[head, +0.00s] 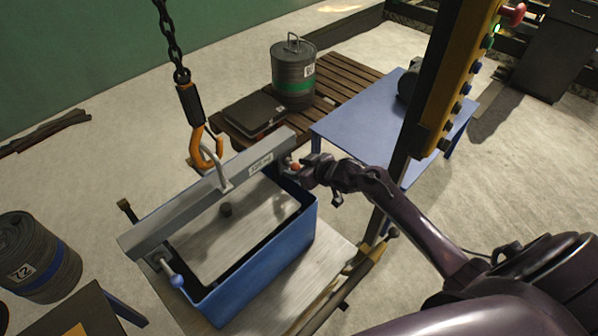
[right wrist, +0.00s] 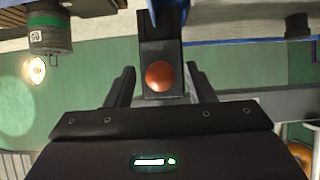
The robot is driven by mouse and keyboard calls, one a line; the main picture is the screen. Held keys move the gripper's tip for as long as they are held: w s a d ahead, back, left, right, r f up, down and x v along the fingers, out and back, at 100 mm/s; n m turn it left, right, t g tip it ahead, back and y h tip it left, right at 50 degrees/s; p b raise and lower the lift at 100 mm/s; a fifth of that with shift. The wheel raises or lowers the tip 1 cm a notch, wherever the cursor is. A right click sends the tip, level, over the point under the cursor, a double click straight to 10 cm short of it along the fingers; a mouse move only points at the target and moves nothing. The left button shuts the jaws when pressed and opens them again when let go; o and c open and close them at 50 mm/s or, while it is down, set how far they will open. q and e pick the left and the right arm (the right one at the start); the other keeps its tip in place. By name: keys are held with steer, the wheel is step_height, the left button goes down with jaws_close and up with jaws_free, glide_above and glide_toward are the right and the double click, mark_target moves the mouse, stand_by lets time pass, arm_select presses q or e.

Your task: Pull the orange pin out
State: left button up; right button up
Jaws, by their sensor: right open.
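The orange pin shows as a small round orange end (head: 296,166) at the far right end of the grey lifting beam (head: 190,210) in the head view. In the right wrist view its round face (right wrist: 159,76) sits against a dark block, centred between my fingers. My right gripper (head: 299,171) is at that end of the beam. Its two fingers (right wrist: 160,88) are spread, one on each side of the orange end, with gaps showing. The pin's shaft is hidden. My left gripper is in neither view.
The beam hangs from an orange hook (head: 207,150) on a chain over a blue crate (head: 265,268). A blue-ended pin (head: 178,281) is at its near end. A yellow button pendant (head: 460,75) and blue table (head: 365,125) stand right. A canister (head: 293,75) stands behind.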

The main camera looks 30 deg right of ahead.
steer(key=c, duration=0.8)
steer(key=shift+s+d+p, duration=0.25)
steer(key=shift+s+p, duration=0.3)
steer(key=shift+s, duration=0.1)
steer(key=shift+s+d+p, duration=0.2)
steer(key=shift+s+p, duration=0.3)
steer(key=shift+s, duration=0.2)
steer(key=shift+s+d+p, duration=0.25)
steer(key=shift+s+p, duration=0.3)
steer(key=shift+s, duration=0.1)
steer(key=o, duration=0.8)
steer(key=shift+o, duration=0.2)
steer(key=s+d+r+p, duration=0.1)
steer(key=s+r+p, duration=0.4)
steer(key=r+p, duration=0.5)
steer(key=p, duration=0.3)
steer(key=shift+d, duration=0.35)
